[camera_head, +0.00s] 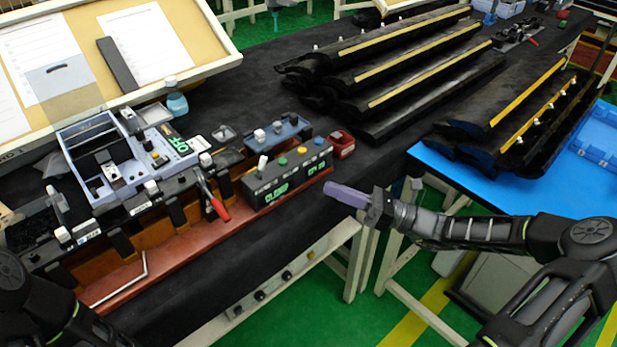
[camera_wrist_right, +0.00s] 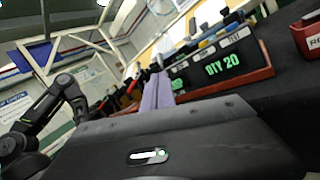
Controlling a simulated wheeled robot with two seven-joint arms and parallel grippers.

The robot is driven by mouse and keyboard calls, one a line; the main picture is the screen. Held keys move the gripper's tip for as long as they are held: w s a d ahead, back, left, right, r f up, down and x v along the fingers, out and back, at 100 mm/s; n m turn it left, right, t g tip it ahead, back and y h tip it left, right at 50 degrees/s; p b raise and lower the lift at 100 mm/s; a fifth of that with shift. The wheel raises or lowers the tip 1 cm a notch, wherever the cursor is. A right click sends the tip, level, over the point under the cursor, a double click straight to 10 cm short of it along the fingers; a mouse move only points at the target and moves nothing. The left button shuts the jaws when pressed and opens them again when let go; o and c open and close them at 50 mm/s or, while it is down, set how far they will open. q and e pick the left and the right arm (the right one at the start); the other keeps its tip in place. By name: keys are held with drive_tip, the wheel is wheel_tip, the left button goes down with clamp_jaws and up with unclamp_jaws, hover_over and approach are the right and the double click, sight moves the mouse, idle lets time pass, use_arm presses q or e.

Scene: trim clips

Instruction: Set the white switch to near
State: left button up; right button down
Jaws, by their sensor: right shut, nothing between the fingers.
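A black control box (camera_head: 290,178) with green lit text stands at the front edge of the dark table. A white switch lever (camera_head: 262,164) rises from the left part of its top, beside green and yellow knobs. It stands up and leans slightly; its exact setting is too small to tell. My right gripper (camera_head: 328,190) has purple fingers, shut and empty, just right of the box and apart from it. My left gripper is out of view; only my left arm shows.
A blue-grey unit (camera_head: 280,130) with a white knob stands behind the box, and a small red bin (camera_head: 341,143) is at its right. Red-handled pliers (camera_head: 212,198) are at its left. Black trim pieces (camera_head: 400,75) fill the table behind.

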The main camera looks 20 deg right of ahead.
sight(261, 166)
use_arm(q)
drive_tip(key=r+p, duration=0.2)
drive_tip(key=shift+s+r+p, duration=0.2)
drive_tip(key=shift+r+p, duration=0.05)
drive_tip(key=shift+p, duration=0.15)
use_arm(e)
drive_tip(key=x, duration=1.3)
drive_tip(key=shift+w+a, duration=0.2)
drive_tip(key=shift+a, duration=0.05)
drive_tip(key=shift+w, duration=0.1)
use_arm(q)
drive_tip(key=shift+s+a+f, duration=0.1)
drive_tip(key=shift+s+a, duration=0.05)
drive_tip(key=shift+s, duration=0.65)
use_arm(e)
drive_tip(key=shift+a+n+g, duration=0.1)
drive_tip(key=shift+n+g, duration=0.3)
